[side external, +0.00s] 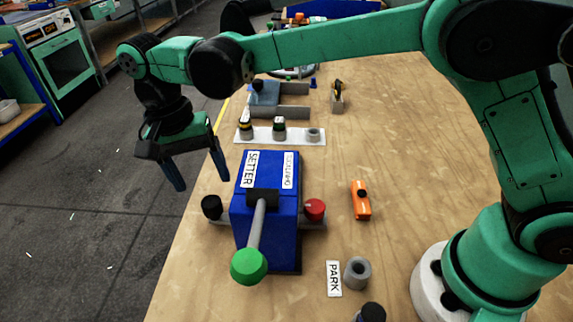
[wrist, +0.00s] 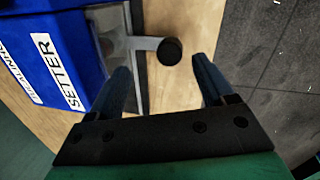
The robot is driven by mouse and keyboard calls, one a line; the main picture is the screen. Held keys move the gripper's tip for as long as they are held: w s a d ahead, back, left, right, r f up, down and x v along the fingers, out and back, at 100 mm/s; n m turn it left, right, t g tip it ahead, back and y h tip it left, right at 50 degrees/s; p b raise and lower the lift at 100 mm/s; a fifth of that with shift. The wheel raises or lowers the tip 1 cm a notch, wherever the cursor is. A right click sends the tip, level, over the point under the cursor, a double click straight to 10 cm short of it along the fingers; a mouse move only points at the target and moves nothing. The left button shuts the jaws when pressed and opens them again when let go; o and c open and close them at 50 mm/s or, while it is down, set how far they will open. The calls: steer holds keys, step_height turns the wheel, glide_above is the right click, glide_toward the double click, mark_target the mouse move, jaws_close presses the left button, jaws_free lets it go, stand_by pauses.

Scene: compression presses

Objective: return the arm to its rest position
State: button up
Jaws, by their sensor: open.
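My gripper (side external: 203,183) hangs at the left edge of the table, its two blue fingers apart and nothing between them. It is up and to the left of the blue press (side external: 268,200) labelled SETTER, which has a lever with a green knob (side external: 248,266). In the wrist view the open fingers (wrist: 160,63) point toward the table edge. A black knob (wrist: 170,51) on a grey arm shows beyond and between them, apart from them as far as I can tell. The blue SETTER press (wrist: 50,50) is at the left of that view.
A red knob (side external: 315,209) and a black knob (side external: 211,207) flank the press. An orange tool (side external: 361,200), a grey ring (side external: 357,273) and a PARK label (side external: 334,279) lie to the right. A white strip (side external: 262,135) with several small parts lies behind. The right tabletop is mostly clear.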

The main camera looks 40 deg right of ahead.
steer(key=m, duration=0.2)
steer(key=r+m+g, duration=0.1)
steer(key=m, duration=0.1)
steer(key=shift+s+d+r+h, duration=0.1)
steer(key=shift+r+h, duration=0.1)
steer(key=shift+h, duration=0.1)
steer(key=m, duration=0.1)
steer(key=r+m, duration=0.1)
steer(key=m+g, duration=0.1)
steer(key=m, duration=0.1)
steer(key=shift+s+d+r+h, duration=0.2)
steer(key=shift+s+h, duration=0.05)
steer(key=shift+h, duration=0.15)
steer(key=s+d+n+t+y, duration=0.1)
steer(key=s+d+n+t, duration=0.3)
steer(key=d+n, duration=0.3)
steer(key=s+d+n+t+y, duration=0.1)
steer(key=s+d+n+t, duration=0.3)
steer(key=d+n+t, duration=0.3)
steer(key=d+n, duration=0.1)
steer(key=d, duration=0.3)
steer(key=shift+s+d+r+y, duration=0.15)
steer(key=shift+s+d+y, duration=0.05)
steer(key=shift+y, duration=0.1)
